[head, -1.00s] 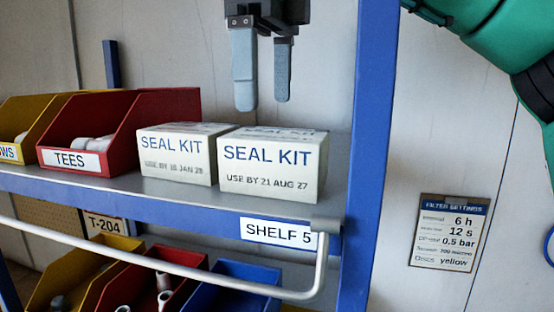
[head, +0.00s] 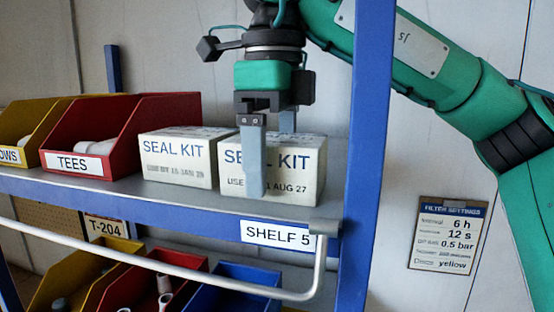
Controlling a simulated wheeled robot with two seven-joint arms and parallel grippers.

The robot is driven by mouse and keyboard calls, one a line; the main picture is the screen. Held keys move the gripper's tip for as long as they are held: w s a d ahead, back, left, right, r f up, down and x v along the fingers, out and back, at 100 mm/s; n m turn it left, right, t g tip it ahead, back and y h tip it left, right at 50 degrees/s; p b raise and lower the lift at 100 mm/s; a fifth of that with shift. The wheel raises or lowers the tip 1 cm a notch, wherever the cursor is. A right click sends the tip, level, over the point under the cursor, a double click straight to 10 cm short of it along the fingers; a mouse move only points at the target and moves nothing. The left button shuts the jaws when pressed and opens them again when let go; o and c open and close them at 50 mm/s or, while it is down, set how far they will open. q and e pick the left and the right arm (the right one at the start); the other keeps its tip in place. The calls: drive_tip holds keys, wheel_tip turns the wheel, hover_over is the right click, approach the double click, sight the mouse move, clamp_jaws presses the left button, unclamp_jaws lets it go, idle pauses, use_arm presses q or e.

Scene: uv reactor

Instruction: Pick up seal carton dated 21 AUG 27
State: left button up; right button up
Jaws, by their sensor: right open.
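The seal carton dated 21 AUG 27 (head: 305,165) is a white box marked SEAL KIT. It stands at the right end of the shelf, partly covered by a finger. My right gripper (head: 270,165) points down at it and is open. One grey finger hangs in front of the carton's labelled face; the other shows only at its top, behind the carton. I cannot tell whether the fingers touch it. A second seal carton (head: 175,165), dated in JAN 28, stands close on its left. My left gripper is not in view.
The shelf (head: 190,200) has a blue edge labelled SHELF 5 and a white rail (head: 160,262) in front. A blue post (head: 368,150) rises close right of the carton. A red TEES bin (head: 125,145) and a yellow bin (head: 20,155) stand left. More bins sit below.

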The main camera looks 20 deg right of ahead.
sight(273, 138)
drive_tip(key=shift+f, duration=0.15)
drive_tip(key=shift+c, duration=0.5)
drive_tip(key=c, duration=1.1)
drive_tip(key=shift+c, duration=0.2)
wheel_tip(273, 138, up, 18)
